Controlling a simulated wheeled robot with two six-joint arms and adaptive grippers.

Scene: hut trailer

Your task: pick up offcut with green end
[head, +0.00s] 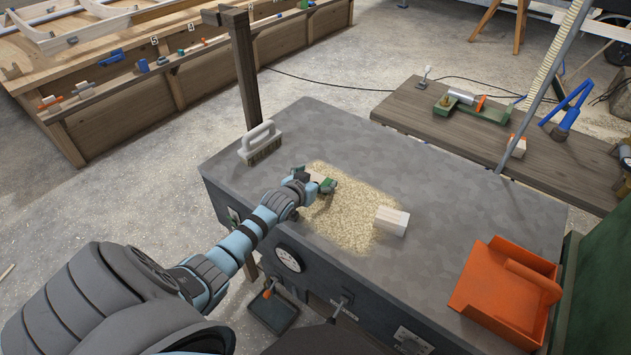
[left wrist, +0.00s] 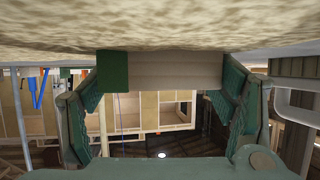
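The offcut with the green end (left wrist: 165,70) is a pale wooden block with one dark green end. In the left wrist view it lies crosswise between the two fingers of my left gripper (left wrist: 160,100), its green end by the left finger and its bare end by the right one. The pads come right up to both ends; whether they press on it is unclear. In the head view my left gripper (head: 320,183) is low over the sawdust patch and hides much of the offcut. My right gripper is not in view.
The grey bench top (head: 450,215) carries sawdust (head: 345,220), a second pale block (head: 391,220), a brush (head: 260,143) at the back left and an orange dustpan (head: 500,285) at the right. A wooden post (head: 245,70) stands behind the bench. The bench's middle right is clear.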

